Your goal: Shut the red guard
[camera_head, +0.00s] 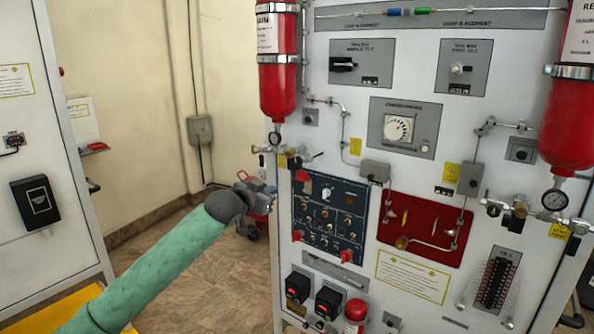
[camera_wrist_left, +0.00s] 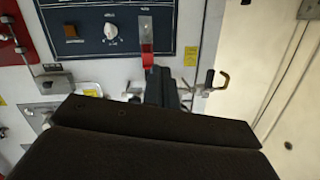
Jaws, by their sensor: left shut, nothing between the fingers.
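A dark blue switch panel (camera_head: 329,222) is on the white trainer front. A red guard (camera_head: 303,176) sits at its upper left corner and seems to stand out from the panel. In the left wrist view, which looks turned upside down, this red guard (camera_wrist_left: 147,56) lies at the panel's edge beside a pale strip. My left gripper (camera_head: 268,188) is just left of the panel in the head view. In the wrist view its dark, shut fingers (camera_wrist_left: 157,82) point at the guard's end, with nothing between them. I cannot tell whether they touch. My right gripper is out of view.
Brass fittings (camera_head: 290,160) and a red cylinder (camera_head: 277,75) are above the panel. A red item (camera_head: 258,203) stands behind my gripper. The floor (camera_head: 190,275) left of the trainer is open.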

